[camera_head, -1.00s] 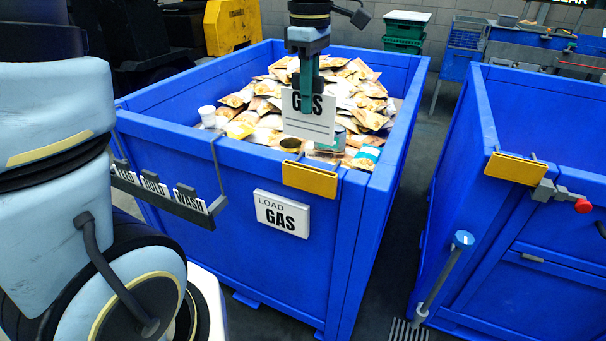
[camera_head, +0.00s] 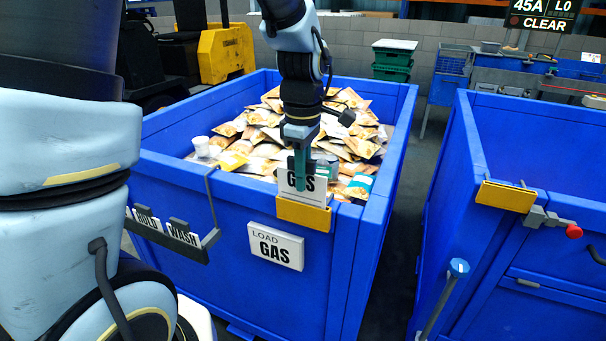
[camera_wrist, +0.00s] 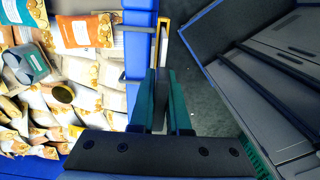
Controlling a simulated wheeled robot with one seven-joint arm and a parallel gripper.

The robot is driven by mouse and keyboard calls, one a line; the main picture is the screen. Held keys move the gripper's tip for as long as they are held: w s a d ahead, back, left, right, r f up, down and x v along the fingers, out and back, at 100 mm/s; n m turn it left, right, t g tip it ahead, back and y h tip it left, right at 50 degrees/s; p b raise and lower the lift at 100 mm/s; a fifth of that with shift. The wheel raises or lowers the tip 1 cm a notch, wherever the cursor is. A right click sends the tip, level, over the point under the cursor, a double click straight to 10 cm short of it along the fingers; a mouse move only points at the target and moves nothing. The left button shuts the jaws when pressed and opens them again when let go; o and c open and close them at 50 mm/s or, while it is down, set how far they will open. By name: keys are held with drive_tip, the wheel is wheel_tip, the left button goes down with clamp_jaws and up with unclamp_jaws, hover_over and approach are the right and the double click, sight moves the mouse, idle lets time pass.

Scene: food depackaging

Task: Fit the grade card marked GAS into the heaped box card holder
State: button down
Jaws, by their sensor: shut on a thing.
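The white card marked GAS (camera_head: 315,190) is upright in my gripper (camera_head: 301,180), whose teal fingers are shut on it. The card stands at the yellow card holder (camera_head: 304,214) on the front rim of the heaped blue box (camera_head: 172,176). Its lower edge is hidden behind the holder's front, so it appears to be in the slot; how deep I cannot tell. In the wrist view the card (camera_wrist: 158,80) shows edge-on between the fingers (camera_wrist: 160,105), beside the yellow holder (camera_wrist: 164,22).
A rack (camera_head: 206,246) with other cards, one marked WASH, hangs on the box front at left. A LOAD GAS sign (camera_head: 275,246) is below the holder. Pouches (camera_head: 265,150) fill the box. A second blue box (camera_head: 462,200) with its own yellow holder (camera_head: 505,196) stands right.

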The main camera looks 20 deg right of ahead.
drive_tip(key=shift+f+b, duration=0.3)
drive_tip(key=shift+f, duration=0.25)
drive_tip(key=c, duration=0.9)
unclamp_jaws()
wheel_tip(320, 180, up, 13)
drive_tip(key=shift+r+b, duration=0.1)
drive_tip(key=shift+b, duration=0.25)
drive_tip(key=a+f+m, duration=0.5)
drive_tip(key=a+f, duration=0.1)
drive_tip(key=a, duration=0.6)
drive_tip(key=w+a+f+m+t, duration=0.1)
drive_tip(key=a+f+m, duration=0.4)
drive_tip(key=a, duration=0.8)
wheel_tip(320, 180, down, 2)
drive_tip(key=shift+f+m+t, duration=0.1)
drive_tip(key=shift+m+t, duration=0.2)
